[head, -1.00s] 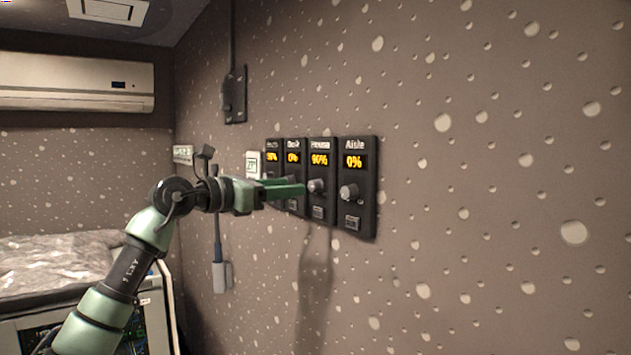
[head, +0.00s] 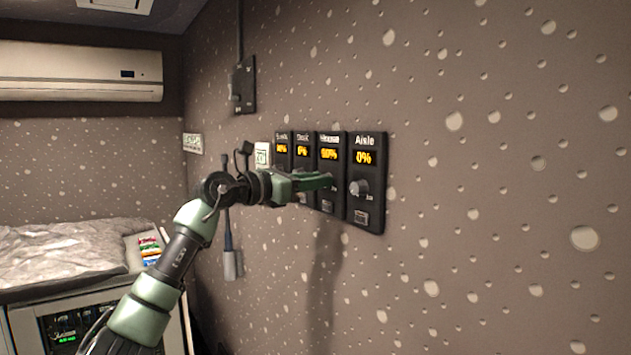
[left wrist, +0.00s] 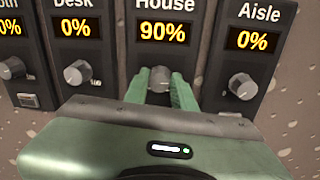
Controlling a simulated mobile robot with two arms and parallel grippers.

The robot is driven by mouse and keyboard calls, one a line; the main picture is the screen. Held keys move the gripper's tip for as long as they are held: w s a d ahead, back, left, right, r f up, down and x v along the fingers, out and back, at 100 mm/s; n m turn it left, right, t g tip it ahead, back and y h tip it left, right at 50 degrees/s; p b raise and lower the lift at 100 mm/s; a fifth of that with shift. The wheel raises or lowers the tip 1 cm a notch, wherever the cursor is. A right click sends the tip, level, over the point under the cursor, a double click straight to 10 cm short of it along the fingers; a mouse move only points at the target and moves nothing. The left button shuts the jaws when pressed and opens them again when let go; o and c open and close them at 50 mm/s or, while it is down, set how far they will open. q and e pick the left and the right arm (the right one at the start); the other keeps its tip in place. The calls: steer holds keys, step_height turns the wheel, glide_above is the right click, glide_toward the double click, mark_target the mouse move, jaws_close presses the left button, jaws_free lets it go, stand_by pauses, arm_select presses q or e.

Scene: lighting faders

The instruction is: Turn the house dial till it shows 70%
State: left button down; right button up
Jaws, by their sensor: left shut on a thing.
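The house dial (left wrist: 160,78) is a grey knob under a display reading 90% on the black House panel (left wrist: 165,60) in the left wrist view. In the head view the House panel (head: 331,140) is second from the right, and my gripper hides its dial. My left gripper (head: 328,180) reaches the panel from the left, its green fingers shut on the house dial. The fingers also show in the left wrist view (left wrist: 160,82), one on each side of the knob. My right gripper is not in view.
The Aisle panel (head: 365,205) is close on the right, with its own knob (left wrist: 242,86) and 0%. The Desk panel (left wrist: 75,50) shows 0% on the left. A switch box (head: 244,85) hangs above. The wall right of the panels is clear.

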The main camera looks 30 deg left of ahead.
arm_select(q)
steer(key=shift+n, duration=0.3)
steer(key=shift+w+a+n+g+h+p, duration=0.1)
steer(key=shift+n+g+h+p, duration=0.05)
steer(key=shift+n+p, duration=2.75)
steer(key=shift+a+n+g+h+p, duration=0.1)
steer(key=shift+n+g+h+p, duration=0.1)
steer(key=shift+n+p, duration=2.75)
steer(key=shift+w+a+n+g+h+p, duration=0.15)
steer(key=shift+n+p, duration=1.55)
steer(key=shift+n, duration=2.35)
steer(key=shift+s+f, duration=0.1)
steer(key=c, duration=1.2)
jaws_free()
steer(key=shift+o, duration=0.2)
steer(key=shift+s+f, duration=0.1)
